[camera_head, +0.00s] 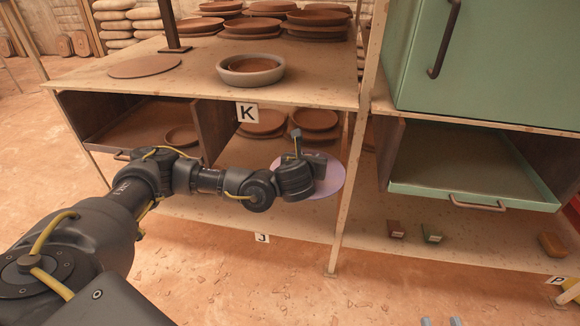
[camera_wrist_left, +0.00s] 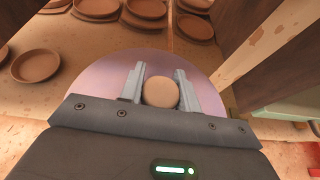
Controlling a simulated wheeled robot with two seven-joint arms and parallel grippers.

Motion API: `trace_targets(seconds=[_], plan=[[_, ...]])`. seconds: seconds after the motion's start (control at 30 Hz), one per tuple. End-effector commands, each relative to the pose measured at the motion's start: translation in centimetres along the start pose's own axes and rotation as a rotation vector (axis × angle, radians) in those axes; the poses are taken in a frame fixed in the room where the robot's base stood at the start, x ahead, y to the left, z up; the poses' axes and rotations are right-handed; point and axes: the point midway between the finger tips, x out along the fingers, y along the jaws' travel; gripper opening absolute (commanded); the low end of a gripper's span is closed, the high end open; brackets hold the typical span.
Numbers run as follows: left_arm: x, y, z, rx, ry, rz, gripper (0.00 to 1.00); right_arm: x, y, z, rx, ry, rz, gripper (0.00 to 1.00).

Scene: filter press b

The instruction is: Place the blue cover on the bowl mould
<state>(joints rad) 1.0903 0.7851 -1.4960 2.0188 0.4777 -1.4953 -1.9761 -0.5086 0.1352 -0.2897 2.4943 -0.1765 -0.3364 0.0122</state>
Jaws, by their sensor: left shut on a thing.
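The cover is a round, pale lilac disc (camera_head: 328,180) with a tan knob (camera_wrist_left: 160,92). It hangs in front of the shelf unit, partly hidden behind my left wrist in the head view. My left gripper (camera_wrist_left: 160,90) has its two fingers on either side of the knob and is shut on it. A grey round bowl mould (camera_head: 224,72) with brown clay inside stands on the upper shelf top, above and to the left of the cover. Only the two fingertips of my right gripper (camera_head: 440,322) show at the bottom edge, apart and with nothing between them.
The wooden shelf top (camera_head: 200,88) also bears a flat brown disc (camera_head: 145,66), a dark post and stacked brown dishes (camera_head: 250,27). A green cabinet (camera_head: 500,65) and open green drawer (camera_head: 455,165) stand to the right.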

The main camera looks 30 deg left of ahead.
Motion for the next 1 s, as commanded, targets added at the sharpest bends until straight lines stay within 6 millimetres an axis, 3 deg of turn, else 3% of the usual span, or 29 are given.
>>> trace_targets(seconds=[0.33,0.6,1.0], plan=[[-6.5,-3.9,3.3,0.057,0.006,-0.164,0.04,-0.2,-0.1,0.2,0.004,-0.008,0.0,0.36],[-11.3,-4.4,5.7,0.099,0.003,-0.258,0.04,-0.1,0.0,0.1,0.001,-0.003,0.0,0.36],[-12.4,-4.1,6.2,0.115,0.002,-0.275,0.04,0.2,0.1,-0.2,-0.004,0.007,0.0,0.36]])
